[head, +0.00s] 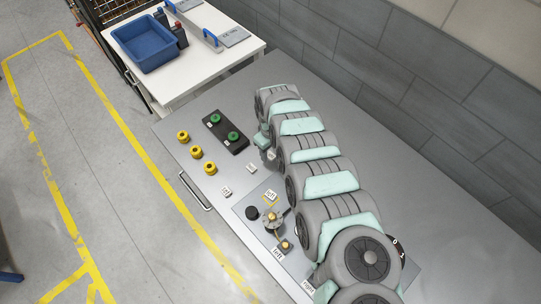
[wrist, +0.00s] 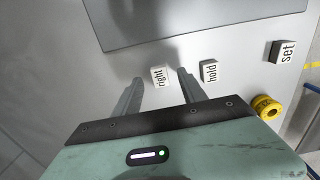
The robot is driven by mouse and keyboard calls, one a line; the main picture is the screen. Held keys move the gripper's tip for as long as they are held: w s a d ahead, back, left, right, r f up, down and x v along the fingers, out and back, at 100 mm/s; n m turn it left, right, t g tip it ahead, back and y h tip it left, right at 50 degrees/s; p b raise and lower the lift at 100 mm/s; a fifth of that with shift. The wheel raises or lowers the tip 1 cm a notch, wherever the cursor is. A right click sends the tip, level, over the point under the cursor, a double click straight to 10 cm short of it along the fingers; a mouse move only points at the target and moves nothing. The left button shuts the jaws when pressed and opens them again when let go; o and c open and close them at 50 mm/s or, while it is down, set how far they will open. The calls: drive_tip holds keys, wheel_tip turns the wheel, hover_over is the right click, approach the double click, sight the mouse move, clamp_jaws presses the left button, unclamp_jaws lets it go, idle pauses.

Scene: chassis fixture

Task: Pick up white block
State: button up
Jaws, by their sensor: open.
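Small white blocks with black lettering lie on the grey bench top. In the wrist view the block marked "right" (wrist: 160,77) sits in the gap between the fingertips of my gripper (wrist: 160,76). My gripper is open, with a finger on each side of that block and clear space at both sides. I cannot tell how far above the bench the fingertips are. The block marked "hold" (wrist: 208,71) lies just right of the right finger, and the block marked "set" (wrist: 283,51) lies farther right. In the head view my gripper (head: 265,148) is partly hidden by my arm.
A yellow button (wrist: 267,107) is at right in the wrist view. The head view shows a black box with green buttons (head: 224,131), a grey plate (head: 243,226) with a metal fixture (head: 273,221), and a blue bin (head: 146,44) on a white table (head: 190,68).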

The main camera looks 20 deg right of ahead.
drive_tip(key=shift+f, duration=0.95)
drive_tip(key=shift+c, duration=0.2)
clamp_jaws()
